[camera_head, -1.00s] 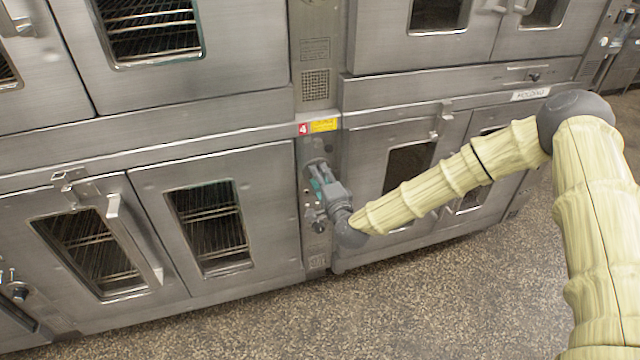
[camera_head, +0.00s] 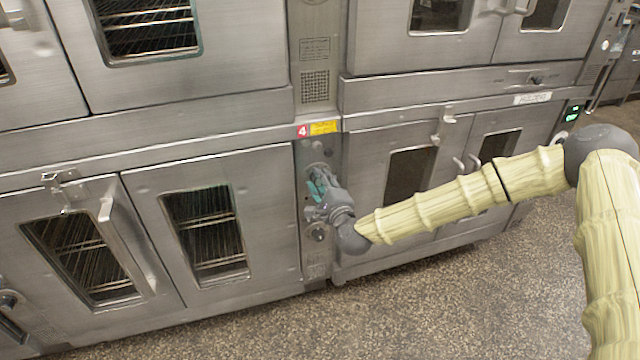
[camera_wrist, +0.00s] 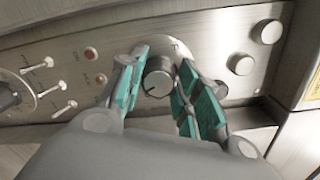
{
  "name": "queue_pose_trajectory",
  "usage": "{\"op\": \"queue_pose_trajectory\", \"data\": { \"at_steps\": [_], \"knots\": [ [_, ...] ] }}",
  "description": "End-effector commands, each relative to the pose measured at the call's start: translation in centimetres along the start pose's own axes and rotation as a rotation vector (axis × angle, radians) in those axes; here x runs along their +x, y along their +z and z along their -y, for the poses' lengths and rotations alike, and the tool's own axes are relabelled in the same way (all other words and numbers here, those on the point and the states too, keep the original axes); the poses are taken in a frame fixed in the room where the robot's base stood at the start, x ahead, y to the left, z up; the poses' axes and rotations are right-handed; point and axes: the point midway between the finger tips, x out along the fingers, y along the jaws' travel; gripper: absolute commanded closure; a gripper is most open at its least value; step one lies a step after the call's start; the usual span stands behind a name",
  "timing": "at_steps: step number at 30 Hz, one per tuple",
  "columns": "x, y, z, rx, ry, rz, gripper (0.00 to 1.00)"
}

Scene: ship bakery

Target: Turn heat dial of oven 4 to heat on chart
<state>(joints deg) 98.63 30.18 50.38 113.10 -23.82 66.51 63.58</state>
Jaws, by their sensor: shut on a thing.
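The control panel of oven 4 (camera_head: 312,155) is a narrow vertical steel strip under a red label with a white 4 (camera_head: 303,131). My gripper (camera_head: 318,188) is at this panel in the head view and hides part of it. In the wrist view, a round grey dial (camera_wrist: 158,77) with a dark pointer line sits on a pale round plate. The teal-padded fingers of my gripper (camera_wrist: 157,88) stand on both sides of the dial and are shut on it. Markings around the dial are too small to read. No chart can be made out.
In the wrist view, two plain knobs (camera_wrist: 268,31) are on the right, with toggle switches (camera_wrist: 62,85), red lights (camera_wrist: 91,53) and another dial (camera_wrist: 8,96) on the left. Oven doors (camera_head: 205,225) flank the panel. The speckled floor (camera_head: 400,310) in front is clear.

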Motion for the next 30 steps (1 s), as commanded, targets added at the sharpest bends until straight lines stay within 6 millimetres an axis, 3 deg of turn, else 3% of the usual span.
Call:
{"op": "queue_pose_trajectory", "data": {
  "at_steps": [8,9,12,23,30],
  "knots": [
    [0.0,-0.3,0.1,-0.001,-0.002,-0.005,0.91],
    [0.0,-0.3,0.1,-0.001,-0.002,-0.005,0.60],
    [0.0,-0.2,0.0,-0.001,-0.001,-0.004,0.45],
    [-0.2,-0.1,0.0,-0.001,0.000,-0.002,0.45],
    [-3.1,-0.1,0.0,-0.001,0.001,-0.001,0.45]
  ]
}}
